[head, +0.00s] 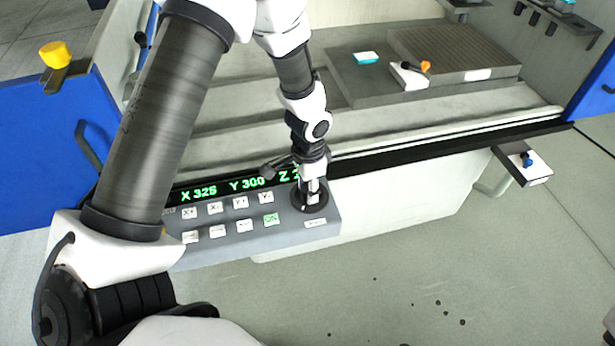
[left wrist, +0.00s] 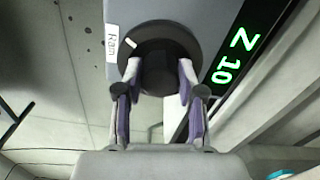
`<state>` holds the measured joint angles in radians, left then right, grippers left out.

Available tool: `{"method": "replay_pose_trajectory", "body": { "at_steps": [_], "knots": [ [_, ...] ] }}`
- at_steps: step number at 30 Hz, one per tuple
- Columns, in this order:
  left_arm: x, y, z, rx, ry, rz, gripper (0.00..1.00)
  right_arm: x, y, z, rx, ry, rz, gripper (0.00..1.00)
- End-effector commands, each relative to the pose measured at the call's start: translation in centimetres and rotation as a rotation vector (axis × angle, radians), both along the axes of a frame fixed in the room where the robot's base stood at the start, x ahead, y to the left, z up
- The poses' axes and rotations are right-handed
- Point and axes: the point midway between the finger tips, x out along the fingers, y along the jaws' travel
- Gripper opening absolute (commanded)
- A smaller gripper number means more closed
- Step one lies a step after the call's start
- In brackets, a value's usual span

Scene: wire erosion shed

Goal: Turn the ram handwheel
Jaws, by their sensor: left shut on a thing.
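The ram handwheel (head: 298,201) is a round black wheel at the right end of the grey control panel. In the left wrist view the wheel (left wrist: 160,35) has a white mark on its upper left rim, next to a white label (left wrist: 112,43) reading "Ram". My left gripper (head: 312,191) comes down onto the wheel. In the left wrist view its two fingers (left wrist: 160,75) are shut on the wheel's near part. The part of the wheel between and behind the fingertips is hidden. My right gripper is not in view.
The control panel (head: 240,242) has several white buttons and one green-lit button (head: 271,219). A green display (head: 222,190) shows X 325, Y 300 and a partly hidden Z value. Behind is the machine bed with a grey plate (head: 455,50) and small parts. Open floor lies in front.

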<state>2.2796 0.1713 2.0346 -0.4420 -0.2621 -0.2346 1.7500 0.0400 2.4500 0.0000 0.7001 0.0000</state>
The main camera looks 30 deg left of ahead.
Motion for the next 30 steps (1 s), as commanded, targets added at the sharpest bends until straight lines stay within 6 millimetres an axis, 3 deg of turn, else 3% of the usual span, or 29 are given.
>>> {"method": "replay_pose_trajectory", "body": {
  "at_steps": [1, 15, 30],
  "knots": [
    [0.1, 0.0, 0.5, 0.0, -0.001, -0.041, 0.04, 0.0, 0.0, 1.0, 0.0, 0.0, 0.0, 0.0],
    [0.0, 0.0, 0.3, 0.0, -0.001, -0.467, 0.04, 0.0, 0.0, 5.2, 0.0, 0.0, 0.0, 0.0],
    [0.0, 0.0, 0.0, 0.001, -0.002, -0.687, 0.04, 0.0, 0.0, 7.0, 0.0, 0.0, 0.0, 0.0]
  ]
}}
